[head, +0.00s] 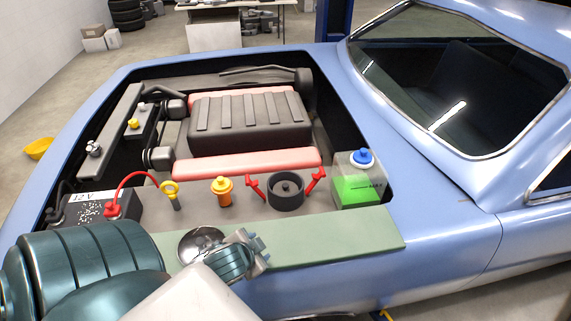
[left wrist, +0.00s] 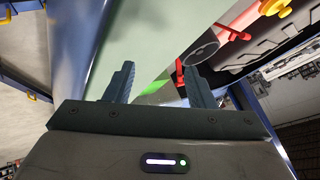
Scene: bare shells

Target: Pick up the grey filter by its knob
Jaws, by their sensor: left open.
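The grey filter (head: 287,187) appears to sit inside a round dark housing (head: 286,203) at the front of the engine bay, a small knob at its middle. Two red clips stand out from the housing's sides. In the left wrist view a grey round top (left wrist: 202,49) shows beside the right finger, with red clips near it; its knob is not clear there. My left gripper (head: 259,251) is over the green mat, nearer than the housing and apart from it. Its jaws (left wrist: 158,82) are open with nothing between them. My right gripper is not in view.
A shiny metal dish (head: 196,243) lies on the green mat (head: 340,236), partly behind my arm. An orange cap (head: 222,190), a yellow-ringed dipstick (head: 170,190) and a battery (head: 80,209) stand left of the housing. A green-filled reservoir (head: 358,188) with a blue cap stands right.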

